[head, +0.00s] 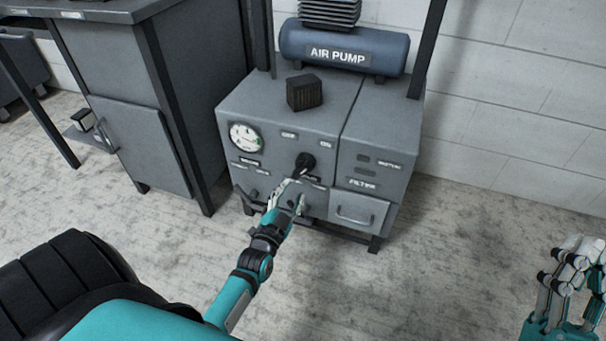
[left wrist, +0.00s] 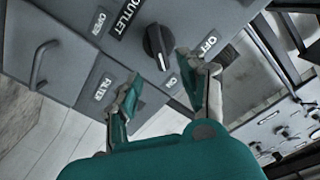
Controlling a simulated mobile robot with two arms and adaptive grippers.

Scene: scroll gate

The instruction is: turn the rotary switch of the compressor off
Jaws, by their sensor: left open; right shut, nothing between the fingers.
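The compressor (head: 275,105) is a grey cabinet with a black rotary switch (head: 305,162) on its front, below the OFF and ON labels. The switch shows in the left wrist view (left wrist: 157,46) as a black knob, and its white mark appears to face the small label beside it, away from OFF (left wrist: 208,43). My left gripper (head: 293,187) is just below the switch in the head view. In the left wrist view its open fingers (left wrist: 160,70) are either side of the switch's near end; contact cannot be told. My right gripper (head: 572,272) is shut and empty, far right.
A round gauge (head: 245,137) is left of the switch. A blue air pump tank (head: 345,48) and a small dark block (head: 304,92) are on top. A drawer handle (head: 355,215) is at lower right. A grey workbench (head: 130,95) stands left; floor at right is clear.

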